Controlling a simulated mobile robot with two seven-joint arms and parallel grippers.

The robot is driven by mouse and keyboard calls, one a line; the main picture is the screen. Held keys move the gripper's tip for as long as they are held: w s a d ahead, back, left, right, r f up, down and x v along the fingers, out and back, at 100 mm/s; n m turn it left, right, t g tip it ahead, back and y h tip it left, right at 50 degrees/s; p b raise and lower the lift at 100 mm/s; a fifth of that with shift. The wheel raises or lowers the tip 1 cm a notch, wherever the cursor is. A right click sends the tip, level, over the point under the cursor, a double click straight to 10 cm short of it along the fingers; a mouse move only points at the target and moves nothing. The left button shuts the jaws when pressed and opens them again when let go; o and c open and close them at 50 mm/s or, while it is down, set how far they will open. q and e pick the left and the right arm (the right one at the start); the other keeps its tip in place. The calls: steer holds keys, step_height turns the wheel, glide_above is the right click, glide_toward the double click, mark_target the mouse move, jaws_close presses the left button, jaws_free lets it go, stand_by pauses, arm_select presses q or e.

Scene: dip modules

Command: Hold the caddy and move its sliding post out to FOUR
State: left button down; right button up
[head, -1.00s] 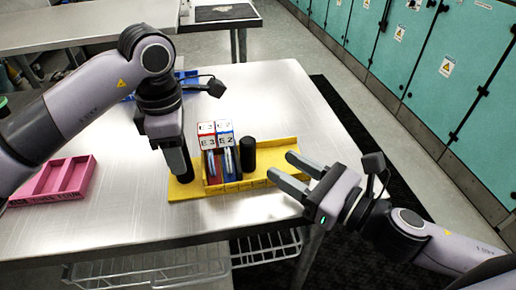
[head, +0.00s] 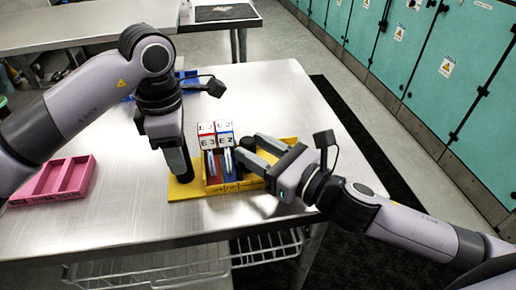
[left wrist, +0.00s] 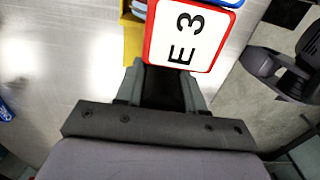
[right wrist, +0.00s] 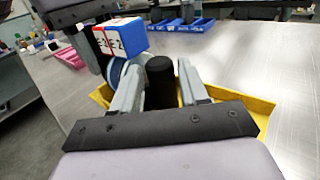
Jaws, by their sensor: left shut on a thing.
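The yellow caddy (head: 184,190) lies on the steel table. My left gripper (head: 177,160) is shut on the dark upright grip at its left end; the grip also shows between the fingers in the left wrist view (left wrist: 163,92). A red-edged E3 module (head: 207,142) and a blue-edged E2 module (head: 225,140) stand side by side in the caddy. The black sliding post (right wrist: 160,82) stands upright just right of E2. My right gripper (right wrist: 158,88) is open with its fingers on either side of the post, with slight gaps visible.
A pink divided tray (head: 58,180) sits at the table's left. Blue trays (head: 188,76) lie behind my left arm. The table behind and to the right of the caddy is clear. The front edge is close to the caddy.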

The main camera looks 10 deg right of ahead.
jaws_close()
steer(key=shift+d, duration=2.6)
steer(key=shift+o, duration=0.2)
jaws_free()
steer(key=shift+v, duration=5.95)
steer(key=shift+s, duration=0.1)
